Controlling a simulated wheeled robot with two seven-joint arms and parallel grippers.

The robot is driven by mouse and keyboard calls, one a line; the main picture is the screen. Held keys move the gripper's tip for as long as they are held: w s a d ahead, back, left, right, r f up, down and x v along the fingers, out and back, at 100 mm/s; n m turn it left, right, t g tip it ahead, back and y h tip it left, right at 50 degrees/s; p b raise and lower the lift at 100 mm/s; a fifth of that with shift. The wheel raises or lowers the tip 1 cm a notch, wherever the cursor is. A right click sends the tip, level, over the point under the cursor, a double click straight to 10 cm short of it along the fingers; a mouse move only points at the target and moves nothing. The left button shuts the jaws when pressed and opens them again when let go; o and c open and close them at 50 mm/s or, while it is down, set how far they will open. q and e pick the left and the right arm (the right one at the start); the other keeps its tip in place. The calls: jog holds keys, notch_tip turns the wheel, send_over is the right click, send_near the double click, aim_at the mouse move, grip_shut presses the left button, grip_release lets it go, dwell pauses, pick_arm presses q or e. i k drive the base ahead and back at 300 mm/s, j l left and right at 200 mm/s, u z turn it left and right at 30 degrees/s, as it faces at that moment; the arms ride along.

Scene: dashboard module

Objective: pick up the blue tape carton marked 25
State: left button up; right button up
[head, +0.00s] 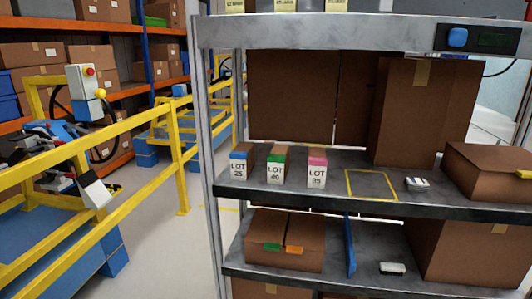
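The blue tape carton marked 25 (240,164) is a small upright brown box with a blue band above a white label reading LOT 25. It stands at the left end of the middle shelf (330,197), near its front edge. To its right stand a similar carton with green tape marked LOT 40 (275,166) and one with pink tape (316,168) whose number looks like 35. Gaps separate the three.
A yellow outlined rectangle (372,185) on the middle shelf is empty. A small pale object (416,184) and a larger carton (488,171) sit right of it. Tall brown boxes (419,112) stand behind. A grey post (208,150) bounds the rack's left side; yellow railings (120,129) lie left.

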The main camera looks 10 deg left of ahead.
aim_at(242, 158)
jog(key=i+j+z, duration=0.3)
jog(key=i+j, duration=0.6)
jog(key=i+j+z, duration=0.1)
jog(key=j, duration=0.45)
jog(key=i+j, duration=0.15)
jog(key=j, duration=0.4)
jog(key=i+j+z, duration=0.15)
jog(key=j, duration=0.45)
jog(key=j+z, duration=0.1)
jog(key=j, duration=0.45)
